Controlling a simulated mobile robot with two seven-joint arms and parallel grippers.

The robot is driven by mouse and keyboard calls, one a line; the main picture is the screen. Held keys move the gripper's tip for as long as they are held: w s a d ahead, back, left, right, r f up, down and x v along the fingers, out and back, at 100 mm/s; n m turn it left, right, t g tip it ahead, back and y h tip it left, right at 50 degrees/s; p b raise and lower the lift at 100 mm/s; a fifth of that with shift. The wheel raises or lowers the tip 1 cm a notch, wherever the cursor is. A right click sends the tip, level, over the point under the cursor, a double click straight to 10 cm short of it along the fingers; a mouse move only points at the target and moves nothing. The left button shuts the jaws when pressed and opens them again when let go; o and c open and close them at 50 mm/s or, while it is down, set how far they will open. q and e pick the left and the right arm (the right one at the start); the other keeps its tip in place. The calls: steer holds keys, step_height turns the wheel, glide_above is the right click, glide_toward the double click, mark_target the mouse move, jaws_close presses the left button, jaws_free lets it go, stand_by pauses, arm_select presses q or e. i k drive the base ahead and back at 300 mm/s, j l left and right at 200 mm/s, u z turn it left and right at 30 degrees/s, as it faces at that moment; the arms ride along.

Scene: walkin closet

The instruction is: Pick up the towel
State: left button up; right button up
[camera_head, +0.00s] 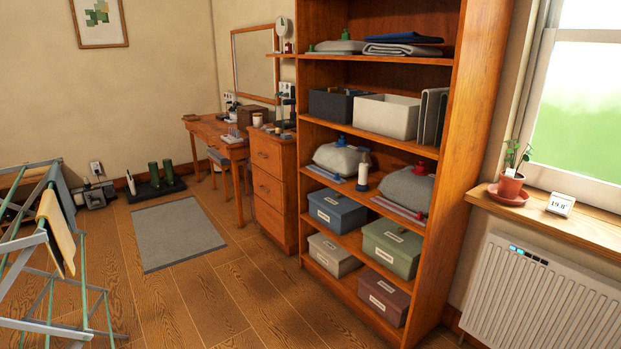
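A pale yellow cloth (56,230), which looks like a towel, hangs over a rail of a grey metal drying rack (25,241) at the left edge. Its lower end hangs free. Folded grey and blue cloths (403,44) lie on the top shelf of the wooden shelving unit; I cannot tell whether any of these is a towel. Neither of my grippers is in view.
The wooden shelving unit (468,150) holds several boxes and cloth bundles. A grey mat (178,232) lies on open wooden floor (215,300) between rack and shelves. A radiator (540,298) stands at the right, below a sill with a potted plant (511,185).

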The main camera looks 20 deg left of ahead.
mark_target(61, 246)
steer(key=i+u, duration=0.5)
steer(key=u, duration=0.25)
steer(key=i+l+u, duration=0.2)
steer(key=u, duration=0.15)
steer(key=i+l+u, duration=0.1)
steer(key=u, duration=0.25)
steer(key=i+l+u, duration=0.2)
steer(key=u, duration=0.2)
steer(key=i+l+u, duration=0.15)
steer(key=u, duration=0.2)
steer(key=i+l+u, duration=0.2)
steer(key=u, duration=0.25)
steer(key=i+l+u, duration=0.1)
steer(key=l+u, duration=0.3)
steer(key=i+l+u, duration=0.1)
steer(key=l+u, duration=0.6)
steer(key=u, duration=0.15)
